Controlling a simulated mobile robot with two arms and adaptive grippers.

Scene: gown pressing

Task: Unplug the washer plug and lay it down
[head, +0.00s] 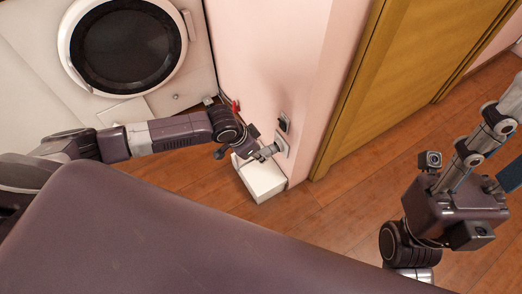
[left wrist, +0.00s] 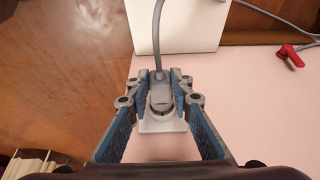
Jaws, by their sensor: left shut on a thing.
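The grey washer plug (left wrist: 160,88) sits between the blue-padded fingers of my left gripper (left wrist: 161,82), which is shut on it. Its grey cord (left wrist: 157,35) runs away from the wall past a white box. The plug's front end is at the white socket plate (left wrist: 160,126) on the pink wall; I cannot tell if its pins are still in. In the head view my left gripper (head: 264,153) is close to the wall, by the socket plate (head: 281,146). My right arm is at the right; no right fingers show clearly.
The white box (head: 262,180) stands on the wooden floor, below my left gripper. The washer (head: 202,62) with its round dark door is at the upper left. A red handle (left wrist: 291,55) is on the wall nearby. A wooden door (head: 410,70) is at the right; floor before it is clear.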

